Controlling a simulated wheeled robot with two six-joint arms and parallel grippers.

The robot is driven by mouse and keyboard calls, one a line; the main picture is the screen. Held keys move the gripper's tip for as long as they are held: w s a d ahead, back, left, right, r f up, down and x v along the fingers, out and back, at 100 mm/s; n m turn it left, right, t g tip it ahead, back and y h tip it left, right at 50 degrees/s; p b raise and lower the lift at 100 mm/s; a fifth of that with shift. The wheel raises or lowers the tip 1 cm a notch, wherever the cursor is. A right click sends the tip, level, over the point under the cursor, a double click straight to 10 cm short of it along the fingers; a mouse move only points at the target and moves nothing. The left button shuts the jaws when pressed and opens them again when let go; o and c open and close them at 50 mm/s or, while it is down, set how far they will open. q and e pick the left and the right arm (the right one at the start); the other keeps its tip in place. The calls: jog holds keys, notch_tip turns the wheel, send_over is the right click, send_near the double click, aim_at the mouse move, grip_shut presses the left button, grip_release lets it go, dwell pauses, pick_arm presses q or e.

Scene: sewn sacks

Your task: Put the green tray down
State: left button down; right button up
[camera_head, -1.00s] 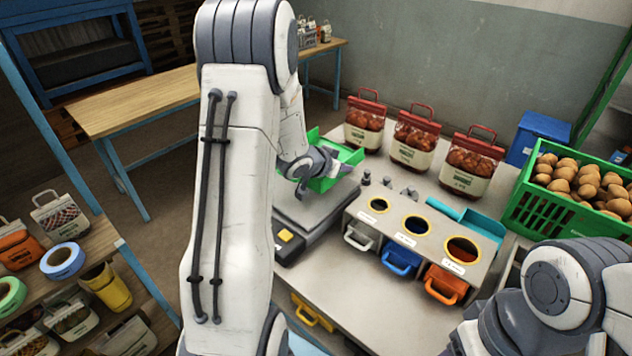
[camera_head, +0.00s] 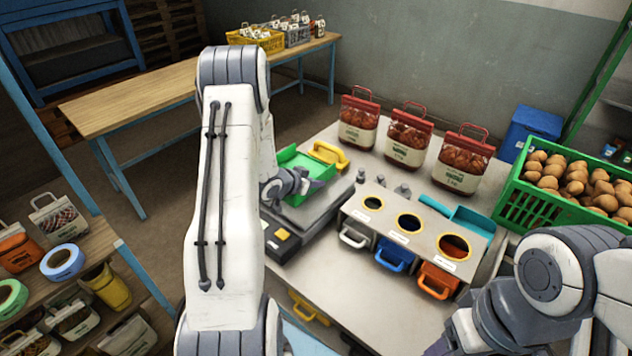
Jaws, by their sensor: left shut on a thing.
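The green tray (camera_head: 292,161) is a shallow open box at the far left of the worktop, by the grey scale (camera_head: 318,211). My left gripper (camera_head: 308,184) is at the tray's near right side and is shut on it. The fingertips are small and partly hidden against the tray. The tray looks roughly level over or on the scale; I cannot tell whether its underside touches. My left arm covers part of the tray's left side. My right arm shows at the lower right, but its gripper fingers are out of view.
A yellow-handled item (camera_head: 329,155) lies just right of the tray. Red-topped bags (camera_head: 407,136) stand along the back. A dispenser box (camera_head: 409,228) with round openings stands right of the scale. A green crate (camera_head: 530,206) of potatoes is at the right.

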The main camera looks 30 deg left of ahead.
pick_arm(q)
jog(key=shift+f, duration=0.1)
jog(key=c, duration=1)
grip_release()
